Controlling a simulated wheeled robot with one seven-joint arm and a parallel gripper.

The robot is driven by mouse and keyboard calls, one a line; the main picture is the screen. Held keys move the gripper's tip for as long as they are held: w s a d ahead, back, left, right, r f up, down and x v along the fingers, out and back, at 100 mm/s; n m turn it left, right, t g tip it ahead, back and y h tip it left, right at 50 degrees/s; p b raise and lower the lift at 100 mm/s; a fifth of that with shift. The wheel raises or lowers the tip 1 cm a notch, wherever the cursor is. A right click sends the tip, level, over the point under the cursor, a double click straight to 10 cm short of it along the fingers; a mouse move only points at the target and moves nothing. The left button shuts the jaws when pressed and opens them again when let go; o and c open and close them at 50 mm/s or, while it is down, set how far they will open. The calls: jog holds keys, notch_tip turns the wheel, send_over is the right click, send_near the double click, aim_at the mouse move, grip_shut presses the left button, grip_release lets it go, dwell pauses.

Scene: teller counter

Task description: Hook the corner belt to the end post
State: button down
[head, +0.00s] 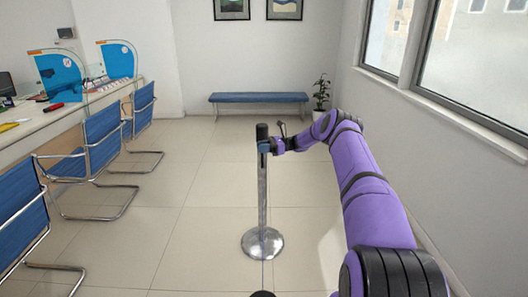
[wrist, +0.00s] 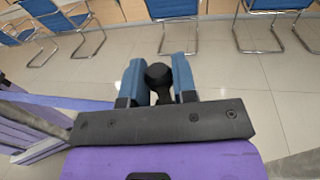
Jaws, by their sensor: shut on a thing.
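The end post (head: 262,195) stands upright on the floor ahead, a silver pole with a black head and a round metal base. My gripper (head: 265,147) is at the post's head, reaching in from the right, its blue fingers level with the lower part of the head. In the wrist view, a black round-topped piece (wrist: 158,76) sits between the two blue fingers, close against both. My gripper is shut, apparently on the belt's end, which the fingers mostly hide. The corner belt (head: 262,274) shows as a thin bluish line running from the bottom edge toward the post. Whether it is hooked cannot be seen.
A black post top (head: 263,294) shows at the bottom edge. Blue chairs (head: 103,140) line the teller counter (head: 60,118) on the left. A blue bench (head: 258,98) and a plant (head: 321,92) stand at the back. The tiled floor between is clear.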

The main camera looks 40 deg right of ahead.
jog(key=shift+w+d, duration=0.55)
jog(key=shift+w, duration=0.15)
jog(key=c, duration=1.1)
grip_release()
jog(key=shift+c, duration=0.2)
